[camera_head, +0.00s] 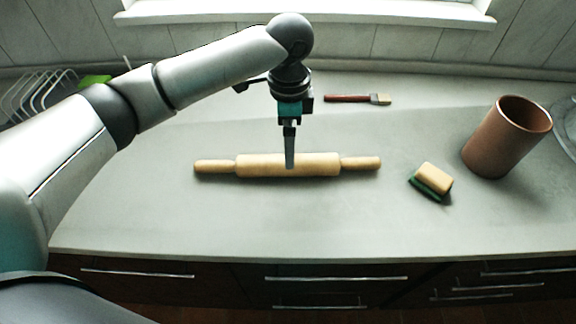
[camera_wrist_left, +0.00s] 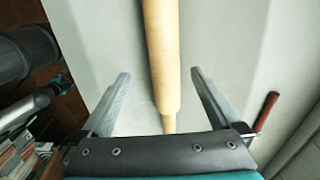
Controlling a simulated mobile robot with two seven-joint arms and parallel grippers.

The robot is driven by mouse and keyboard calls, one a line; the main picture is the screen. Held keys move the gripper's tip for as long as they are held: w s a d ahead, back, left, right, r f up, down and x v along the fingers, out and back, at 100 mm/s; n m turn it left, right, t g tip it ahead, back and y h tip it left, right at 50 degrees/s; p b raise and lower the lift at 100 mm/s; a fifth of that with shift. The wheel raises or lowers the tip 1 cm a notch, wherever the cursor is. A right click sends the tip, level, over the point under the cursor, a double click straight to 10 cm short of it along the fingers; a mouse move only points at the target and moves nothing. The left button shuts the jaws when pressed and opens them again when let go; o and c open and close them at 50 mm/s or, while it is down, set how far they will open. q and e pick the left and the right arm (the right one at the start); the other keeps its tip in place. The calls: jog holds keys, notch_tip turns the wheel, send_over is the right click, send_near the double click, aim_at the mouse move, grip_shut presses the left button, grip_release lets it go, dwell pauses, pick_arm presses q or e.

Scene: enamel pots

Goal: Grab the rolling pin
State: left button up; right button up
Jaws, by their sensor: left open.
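The wooden rolling pin (camera_head: 262,165) lies sideways on the grey counter in the head view, a handle at each end. My left gripper (camera_head: 289,160) points down over the middle of its barrel; its near finger covers a little of the pin. In the left wrist view the pin (camera_wrist_left: 163,60) runs from the top edge down between the two spread fingers of my left gripper (camera_wrist_left: 160,85), with a gap on each side. One handle shows at the lower end, partly hidden by the gripper body. The left gripper is open.
A brush (camera_head: 358,98) with a red-brown handle lies behind the pin. A wire rack (camera_head: 38,95) is at the back left. The counter in front of the pin is clear.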

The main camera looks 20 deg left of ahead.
pick_arm(q)
notch_tip(320, 180, down, 3)
jog(key=shift+r, duration=0.1)
jog(key=f, duration=0.1)
jog(key=f+b, duration=0.1)
jog(key=f, duration=0.1)
jog(key=f+b, duration=0.1)
jog(key=f, duration=0.1)
jog(key=shift+w+a+f, duration=0.15)
jog(key=shift+w+a, duration=0.05)
jog(key=shift+w, duration=0.1)
grip_shut()
dwell(0.5)
